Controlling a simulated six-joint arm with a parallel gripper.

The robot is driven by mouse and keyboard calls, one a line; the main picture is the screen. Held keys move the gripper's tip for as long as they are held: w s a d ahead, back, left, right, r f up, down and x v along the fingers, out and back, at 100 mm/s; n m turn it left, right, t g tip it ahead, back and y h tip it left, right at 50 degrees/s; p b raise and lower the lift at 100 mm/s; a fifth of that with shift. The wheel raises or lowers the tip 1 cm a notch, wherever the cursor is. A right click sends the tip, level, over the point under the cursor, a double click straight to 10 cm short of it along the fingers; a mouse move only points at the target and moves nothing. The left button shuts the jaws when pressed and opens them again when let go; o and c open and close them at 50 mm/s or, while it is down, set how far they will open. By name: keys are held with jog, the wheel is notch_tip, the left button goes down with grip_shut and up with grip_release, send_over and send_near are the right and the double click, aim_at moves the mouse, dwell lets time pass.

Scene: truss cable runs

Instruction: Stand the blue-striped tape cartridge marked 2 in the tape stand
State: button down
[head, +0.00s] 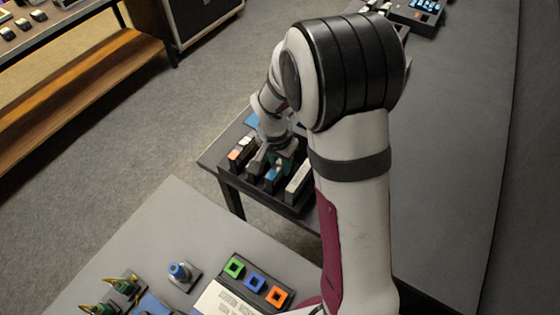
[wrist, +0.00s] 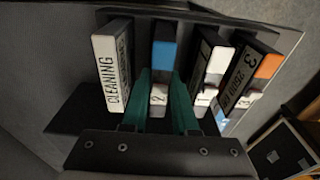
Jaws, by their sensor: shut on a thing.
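The blue-striped cartridge marked 2 (wrist: 163,52) is upright between the green fingers of my gripper (wrist: 162,82), which is shut on it. It is in line with the other cartridges in the black tape stand (wrist: 82,112); I cannot tell whether its base is fully down, as the fingers and gripper body hide its lower part. In the head view my gripper (head: 279,158) is over the stand, with the blue stripe (head: 272,173) just below it.
A CLEANING cartridge (wrist: 112,65) stands to the left of it in the wrist view. A white-labelled cartridge (wrist: 215,58) and an orange-striped one marked 3 (wrist: 250,72) stand to the right. A grey table with coloured square sockets (head: 255,282) is in front.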

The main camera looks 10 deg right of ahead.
jog(key=c, duration=0.6)
grip_release()
jog(key=o, duration=0.3)
jog(key=shift+r, duration=3.8)
